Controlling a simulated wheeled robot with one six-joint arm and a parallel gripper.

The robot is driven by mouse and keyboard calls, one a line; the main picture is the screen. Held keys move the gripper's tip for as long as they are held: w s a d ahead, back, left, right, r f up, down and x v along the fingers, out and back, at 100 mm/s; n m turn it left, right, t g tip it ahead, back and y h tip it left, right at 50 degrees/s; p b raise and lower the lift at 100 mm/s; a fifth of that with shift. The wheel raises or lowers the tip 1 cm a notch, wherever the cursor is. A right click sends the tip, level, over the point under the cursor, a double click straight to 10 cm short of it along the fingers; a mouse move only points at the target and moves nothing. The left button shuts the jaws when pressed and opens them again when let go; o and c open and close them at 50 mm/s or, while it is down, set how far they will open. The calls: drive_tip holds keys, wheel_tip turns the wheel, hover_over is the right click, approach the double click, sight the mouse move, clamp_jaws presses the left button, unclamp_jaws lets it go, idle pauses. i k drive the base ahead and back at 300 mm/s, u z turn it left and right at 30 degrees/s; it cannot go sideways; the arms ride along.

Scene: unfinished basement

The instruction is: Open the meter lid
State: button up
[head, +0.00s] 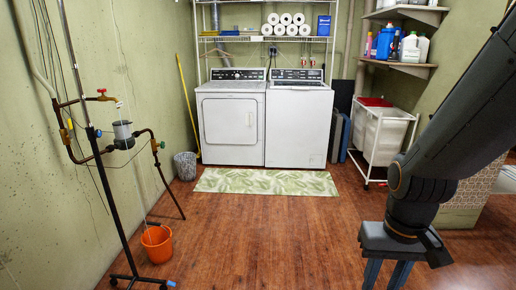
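The water meter (122,135) is a small grey cylinder with a dark lower part, set in the copper pipework by the left wall. It is too small in view to tell how its lid sits. My gripper (386,277) is at the lower right, pointing down over the wooden floor. Its two fingers stand apart with nothing visible between them, and their tips are cut off by the bottom edge. It is far to the right of the meter and not touching it.
A black stand (108,200) rises in front of the meter, with an orange bucket (157,243) below. A washer (299,124) and dryer (231,122) stand at the back behind a leafy mat (266,181). The middle floor is clear.

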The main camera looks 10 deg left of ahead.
sight(120, 123)
drive_tip(key=u, duration=0.1)
drive_tip(key=i, duration=1.8)
drive_tip(key=u, duration=0.9)
drive_tip(key=i, duration=1.85)
drive_tip(key=u, duration=0.5)
